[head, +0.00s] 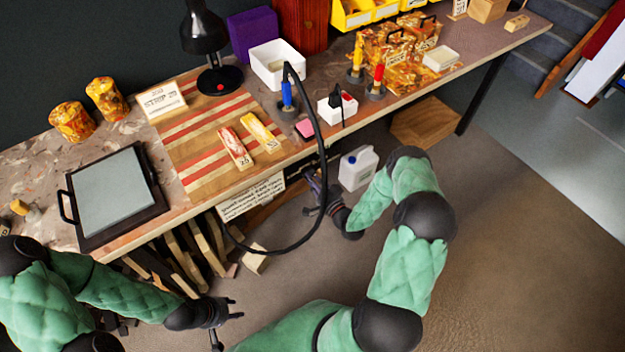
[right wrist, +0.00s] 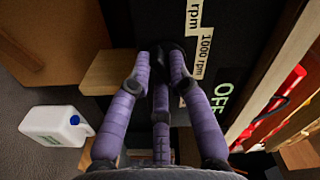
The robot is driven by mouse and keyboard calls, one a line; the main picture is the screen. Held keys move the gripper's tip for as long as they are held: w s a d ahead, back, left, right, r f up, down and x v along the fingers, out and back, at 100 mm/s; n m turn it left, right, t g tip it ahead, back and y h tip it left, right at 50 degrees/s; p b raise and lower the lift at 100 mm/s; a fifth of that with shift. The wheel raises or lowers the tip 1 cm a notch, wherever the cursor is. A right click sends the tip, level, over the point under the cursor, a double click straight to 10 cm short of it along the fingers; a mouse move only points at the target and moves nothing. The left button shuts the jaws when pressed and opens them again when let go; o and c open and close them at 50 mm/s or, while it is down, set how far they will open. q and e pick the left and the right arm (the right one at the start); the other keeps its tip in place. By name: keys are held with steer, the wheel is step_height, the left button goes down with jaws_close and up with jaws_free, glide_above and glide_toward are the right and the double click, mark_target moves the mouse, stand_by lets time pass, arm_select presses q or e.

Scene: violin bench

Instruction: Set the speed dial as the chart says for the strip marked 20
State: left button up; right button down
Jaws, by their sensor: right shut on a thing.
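My right gripper (head: 318,190) is below the bench's front edge. In the right wrist view its purple fingers (right wrist: 163,62) are closed around a small black knob (right wrist: 165,48), mostly hidden by them, on a dark panel (right wrist: 240,50). Tape labels beside it read "1000 rpm" (right wrist: 200,62), "rpm" (right wrist: 194,14) and "OFF" (right wrist: 222,100). The knob's pointer cannot be made out. A paper with printed lines (head: 250,197) hangs at the bench front, too small to read. A placard (head: 162,101) seems to say "STRIP" and a number. My left gripper (head: 232,312) is open and empty, low at left.
On the bench, a striped board (head: 190,152) bears a red strip (head: 235,148) and a yellow strip (head: 260,132). A black cable (head: 322,150) loops down near my right gripper. A white jug (head: 357,168) stands on the floor beside it. Wood pieces (head: 190,255) lean under the bench.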

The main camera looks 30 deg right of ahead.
steer(key=shift+f, duration=0.1)
steer(key=c, duration=1.1)
jaws_free()
steer(key=shift+c, duration=0.2)
steer(key=s, duration=1.2)
steer(key=shift+d, duration=0.45)
